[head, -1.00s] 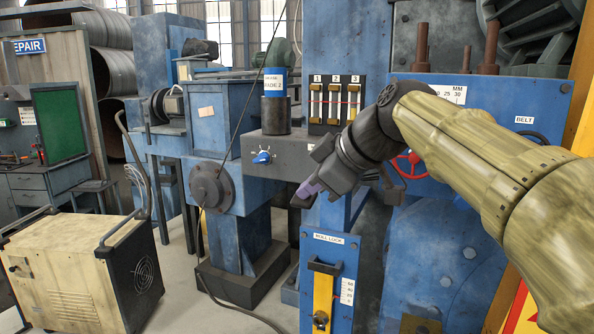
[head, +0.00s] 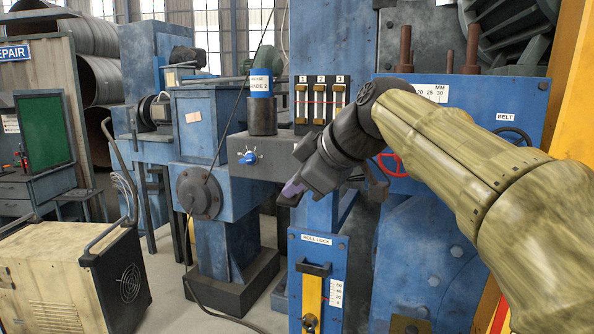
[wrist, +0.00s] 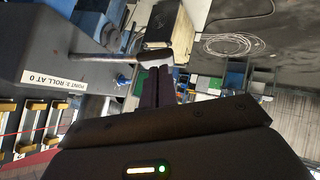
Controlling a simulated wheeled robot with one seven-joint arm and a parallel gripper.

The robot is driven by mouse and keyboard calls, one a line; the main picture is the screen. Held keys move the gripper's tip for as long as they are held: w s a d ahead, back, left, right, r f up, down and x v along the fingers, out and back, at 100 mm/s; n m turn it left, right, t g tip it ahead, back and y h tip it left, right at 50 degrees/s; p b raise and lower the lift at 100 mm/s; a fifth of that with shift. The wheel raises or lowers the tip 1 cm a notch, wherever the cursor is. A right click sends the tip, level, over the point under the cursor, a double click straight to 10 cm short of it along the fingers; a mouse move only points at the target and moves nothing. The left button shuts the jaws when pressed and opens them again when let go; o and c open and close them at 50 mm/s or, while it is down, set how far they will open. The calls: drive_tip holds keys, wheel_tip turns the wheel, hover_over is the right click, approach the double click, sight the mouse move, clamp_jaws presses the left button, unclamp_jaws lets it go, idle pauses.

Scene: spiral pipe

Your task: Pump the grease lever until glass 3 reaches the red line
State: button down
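Three sight glasses numbered 1 to 3 hang on a dark panel in the head view, with a red line across them. Glass 3 (head: 338,102) is the rightmost, with brass-coloured ends; its level is too small to tell. My gripper (head: 291,192) is below and left of the glasses, in front of the grey housing. In the wrist view my gripper's fingers (wrist: 157,87) lie close together, seemingly shut, with their tips near the end of a rod (wrist: 105,60) from the housing, perhaps the grease lever. I cannot tell whether they touch it. In the head view I cannot make out this rod.
A blue selector knob (head: 248,158) sits on the grey housing, left of my gripper. A blue-banded canister (head: 262,105) stands above it. The roll lock panel (head: 318,285) is below my gripper. A welder-like cart (head: 75,265) stands at lower left.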

drive_tip(key=a+r+v, duration=0.1)
drive_tip(key=v, duration=1.1)
drive_tip(key=shift+s+a+r, duration=0.15)
drive_tip(key=shift+a+r, duration=0.1)
drive_tip(key=shift+r, duration=0.1)
drive_tip(key=w+d+f+m+h, duration=0.2)
drive_tip(key=d+f+m, duration=0.15)
drive_tip(key=f, duration=0.55)
drive_tip(key=w+d+f+m+g+h, duration=0.15)
drive_tip(key=f+m, duration=0.25)
drive_tip(key=f, duration=0.5)
drive_tip(key=w+d+f+m+h, duration=0.1)
drive_tip(key=w+d+f+m, duration=0.15)
drive_tip(key=f, duration=0.75)
drive_tip(key=s+d+f+m+g+h, duration=0.1)
drive_tip(key=s+d+f+m, duration=0.2)
drive_tip(key=s+f, duration=0.4)
drive_tip(key=s+d+f+m+g+h, duration=0.1)
drive_tip(key=s+d+f+m+h, duration=0.1)
drive_tip(key=s+f, duration=0.6)
wheel_tip(320, 180, down, 7)
drive_tip(key=shift+s+d+r+m, duration=0.1)
drive_tip(key=shift+s+d+m, duration=0.05)
drive_tip(key=shift+d+m, duration=0.7)
